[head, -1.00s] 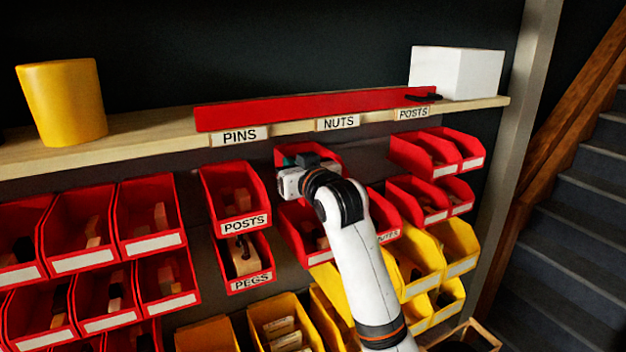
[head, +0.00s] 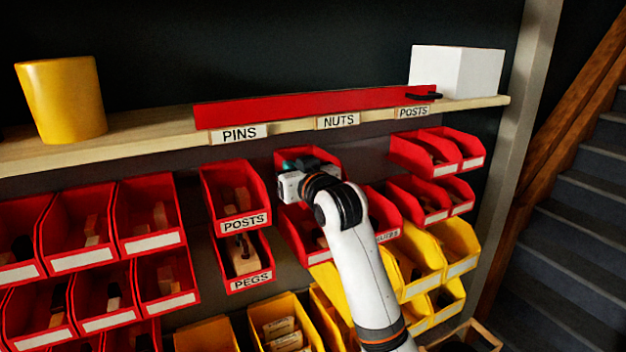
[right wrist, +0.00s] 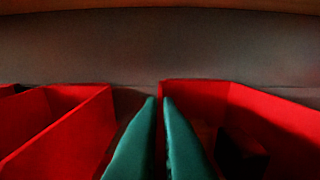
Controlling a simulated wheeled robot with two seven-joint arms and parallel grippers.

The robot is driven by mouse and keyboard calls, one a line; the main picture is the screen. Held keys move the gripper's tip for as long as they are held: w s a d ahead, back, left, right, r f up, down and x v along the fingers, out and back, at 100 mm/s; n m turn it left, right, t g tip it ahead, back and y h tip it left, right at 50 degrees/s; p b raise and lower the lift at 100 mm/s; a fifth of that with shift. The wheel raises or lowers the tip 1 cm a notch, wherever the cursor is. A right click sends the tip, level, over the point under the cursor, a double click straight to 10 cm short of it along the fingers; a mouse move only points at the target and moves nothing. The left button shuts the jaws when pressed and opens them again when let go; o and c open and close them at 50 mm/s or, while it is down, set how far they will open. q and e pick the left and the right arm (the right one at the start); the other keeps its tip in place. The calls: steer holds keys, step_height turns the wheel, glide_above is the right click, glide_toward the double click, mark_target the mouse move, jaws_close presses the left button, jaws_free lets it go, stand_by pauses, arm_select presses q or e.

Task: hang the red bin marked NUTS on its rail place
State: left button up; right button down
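A red bin (head: 325,157) is at the back panel below the shelf label NUTS (head: 338,121), between the red POSTS bin (head: 238,198) and the red bins at the right. My right gripper (head: 298,166) is at this bin, and my arm hides its front label. In the right wrist view the green fingers (right wrist: 160,105) are close together, with the left side wall of the red bin (right wrist: 255,110) seemingly between them. Whether the bin's back sits on its rail is hidden. My left gripper is not in view.
A red PEGS bin (head: 245,258) hangs under the POSTS bin. More red bins (head: 85,220) fill the left, and yellow bins (head: 420,262) stand lower right. Above, the shelf (head: 160,130) carries a yellow cup (head: 62,100), a red strip (head: 310,106) and a white box (head: 457,73).

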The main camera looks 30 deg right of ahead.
steer(key=shift+f, duration=0.4)
steer(key=c, duration=1.6)
jaws_free()
steer(key=shift+o, duration=0.2)
steer(key=shift+s+b, duration=0.25)
steer(key=shift+b, duration=0.1)
steer(key=s+b, duration=0.3)
steer(key=s, duration=0.8)
steer(key=shift+s+a+r+b, duration=0.25)
steer(key=shift+a+r+b, duration=0.05)
steer(key=shift+b, duration=0.05)
